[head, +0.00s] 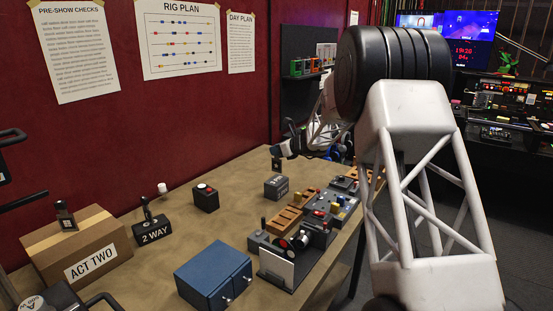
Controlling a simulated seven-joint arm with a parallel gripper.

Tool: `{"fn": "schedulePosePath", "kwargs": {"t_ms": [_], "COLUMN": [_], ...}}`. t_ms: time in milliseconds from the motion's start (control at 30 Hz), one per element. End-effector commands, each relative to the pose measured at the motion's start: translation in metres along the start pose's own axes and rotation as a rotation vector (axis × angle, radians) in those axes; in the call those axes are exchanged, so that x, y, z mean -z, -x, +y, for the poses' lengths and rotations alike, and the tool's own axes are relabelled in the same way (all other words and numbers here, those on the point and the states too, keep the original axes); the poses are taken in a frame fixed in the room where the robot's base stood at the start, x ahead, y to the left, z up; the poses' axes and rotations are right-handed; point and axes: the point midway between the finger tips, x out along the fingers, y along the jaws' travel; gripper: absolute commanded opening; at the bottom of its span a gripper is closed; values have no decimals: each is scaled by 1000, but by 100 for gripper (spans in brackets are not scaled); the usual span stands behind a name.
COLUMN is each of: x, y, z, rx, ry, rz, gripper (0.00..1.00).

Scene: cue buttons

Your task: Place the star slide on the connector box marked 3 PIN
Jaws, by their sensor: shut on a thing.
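My gripper (281,152) is at the far end of the table, shut on a small dark slide (276,165). The slide hangs upright with a pale mark on its face, too small to read as a star. It is just above a dark grey box (276,187) with a pale label that I cannot read clearly; this may be the 3 PIN connector box. I cannot tell whether slide and box touch. Another connector box, marked 2 WAY (153,231), stands nearer on the left with a black lever-like piece on top.
A cardboard box marked ACT TWO (90,268) carries a small dark piece (65,215).

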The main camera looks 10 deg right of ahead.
Motion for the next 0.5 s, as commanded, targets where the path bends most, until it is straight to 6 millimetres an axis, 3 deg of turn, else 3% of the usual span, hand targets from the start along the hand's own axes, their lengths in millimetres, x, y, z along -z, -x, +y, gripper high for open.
{"fn": "schedulePosePath", "kwargs": {"t_ms": [500], "x": [3], "y": [-4], "z": [-3], "rx": [0], "ry": [-1], "rz": [1], "gripper": [0]}}
